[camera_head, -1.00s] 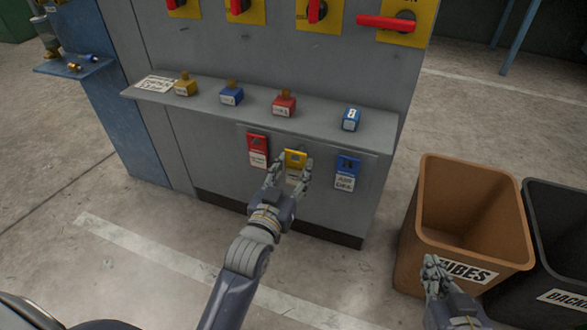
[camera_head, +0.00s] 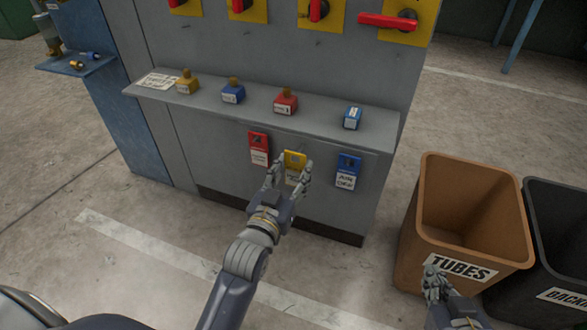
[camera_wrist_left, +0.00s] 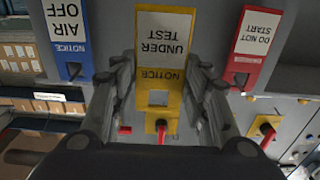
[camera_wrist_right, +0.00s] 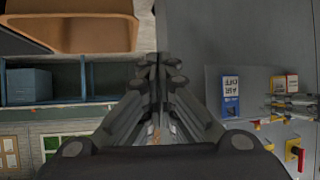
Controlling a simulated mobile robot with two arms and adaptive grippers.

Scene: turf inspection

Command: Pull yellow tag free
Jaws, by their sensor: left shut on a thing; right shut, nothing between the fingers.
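The yellow tag (camera_head: 295,158) is on the grey cabinet front, between a red tag (camera_head: 258,143) and a blue tag (camera_head: 347,164). My left gripper (camera_head: 288,172) is shut on the yellow tag, one finger at each side edge. I cannot tell whether the tag is clear of the cabinet face. My right gripper (camera_head: 432,270) is shut and empty in front of the brown bin; its closed fingers also show in the right wrist view (camera_wrist_right: 158,68).
A brown bin (camera_head: 420,215) labelled "TUBES" stands right of the cabinet, beside a black bin (camera_head: 560,215). A grey shelf (camera_head: 258,105) with several small padlocks juts out above the tags. Red handles on yellow plates are higher up. The floor in front is clear.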

